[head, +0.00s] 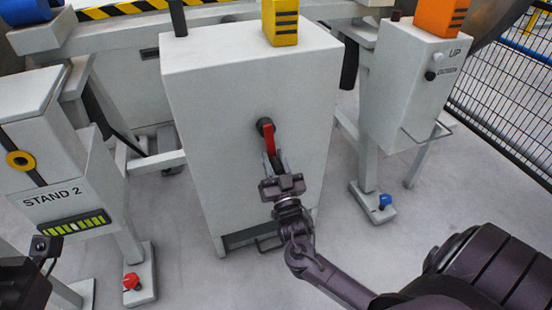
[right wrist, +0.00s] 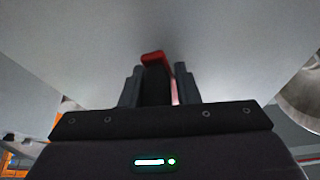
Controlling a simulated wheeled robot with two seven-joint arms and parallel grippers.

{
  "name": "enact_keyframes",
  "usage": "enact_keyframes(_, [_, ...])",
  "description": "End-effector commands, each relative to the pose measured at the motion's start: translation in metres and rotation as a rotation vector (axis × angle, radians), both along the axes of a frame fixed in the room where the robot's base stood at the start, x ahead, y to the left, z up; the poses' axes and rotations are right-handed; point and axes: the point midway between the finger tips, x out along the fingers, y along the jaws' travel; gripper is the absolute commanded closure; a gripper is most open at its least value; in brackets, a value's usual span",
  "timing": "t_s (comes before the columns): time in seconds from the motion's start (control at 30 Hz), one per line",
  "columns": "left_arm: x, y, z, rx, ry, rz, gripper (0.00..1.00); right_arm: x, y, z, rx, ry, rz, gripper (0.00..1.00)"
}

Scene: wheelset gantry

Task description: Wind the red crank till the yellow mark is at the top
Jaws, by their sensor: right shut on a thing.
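The red crank (head: 269,138) is on the front of the white cabinet (head: 205,120). Its arm hangs down from a dark round hub (head: 264,124). My right gripper (head: 275,168) is shut on the crank's lower end, with its fingers on both sides of it. In the right wrist view the crank's red end (right wrist: 153,57) and a dark part show between the fingers (right wrist: 155,88). I cannot make out a yellow mark at the crank. A dark part of my left gripper (head: 42,255) shows at the lower left edge; its fingers cannot be judged.
A yellow striped block (head: 281,22) stands on the cabinet. At left is a stand (head: 65,190) labelled STAND 2 with a yellow ring (head: 20,161) and a red knob (head: 131,281) at its foot. At right are a switch post (head: 405,90), a blue knob (head: 385,200) and a mesh fence (head: 505,95).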

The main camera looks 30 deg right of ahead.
Motion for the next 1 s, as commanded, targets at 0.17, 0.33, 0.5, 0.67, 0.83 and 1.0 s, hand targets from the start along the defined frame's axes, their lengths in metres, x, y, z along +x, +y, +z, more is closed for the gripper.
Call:
enact_keyframes(0.17, [0.0, 0.0, 0.002, -0.001, 0.001, 0.0, 0.55, 0.001, 0.007, 0.0, 0.043, -0.009, 0.007, 1.0])
enact_keyframes(0.33, [0.0, 0.0, 0.001, -0.001, 0.004, 0.0, 0.55, 0.001, 0.007, 0.0, 0.041, -0.009, 0.008, 1.0])
enact_keyframes(0.5, [0.0, 0.0, 0.0, 0.001, 0.004, -0.001, 0.55, 0.001, 0.006, 0.001, 0.039, -0.01, 0.006, 0.61])
enact_keyframes(0.67, [0.0, 0.0, 0.0, 0.001, 0.004, -0.001, 0.55, 0.001, 0.005, 0.0, 0.039, -0.009, 0.005, 0.55])
enact_keyframes(0.83, [0.0, 0.0, 0.001, 0.001, 0.004, -0.001, 0.55, 0.0, 0.005, 0.0, 0.038, -0.009, 0.004, 0.55])
enact_keyframes(1.0, [0.0, 0.0, 0.005, 0.001, 0.004, -0.001, 0.55, -0.015, 0.011, -0.007, 0.041, -0.005, 0.004, 0.55])
